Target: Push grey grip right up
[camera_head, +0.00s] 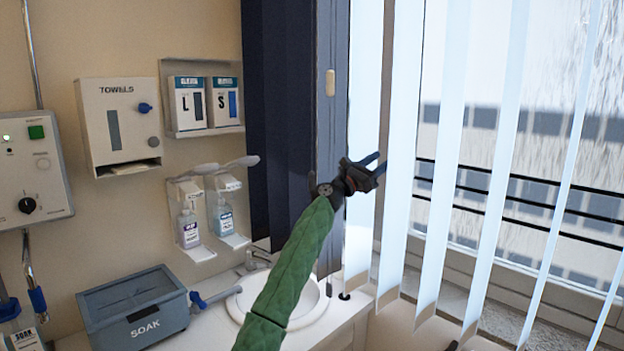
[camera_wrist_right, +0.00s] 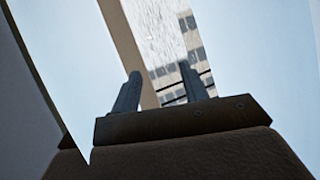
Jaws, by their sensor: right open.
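I cannot make out a thing that is surely the grey grip. A small pale grip-like piece (camera_head: 330,83) sits high on the dark panel beside the window, above and left of my right gripper. My right gripper (camera_head: 376,166) is open and empty, raised in front of the white blind slats (camera_head: 362,130). In the right wrist view its two fingers (camera_wrist_right: 158,88) stand apart, with a gap between slats and the window behind them. No grip shows between the fingers. My left gripper is not in view.
A washbasin (camera_head: 312,308) lies below my green-sleeved arm. A grey SOAK box (camera_head: 134,308), two pump dispensers (camera_head: 222,210), glove boxes (camera_head: 207,102) and a towel dispenser (camera_head: 118,125) are on the left. Hanging slats fill the right side.

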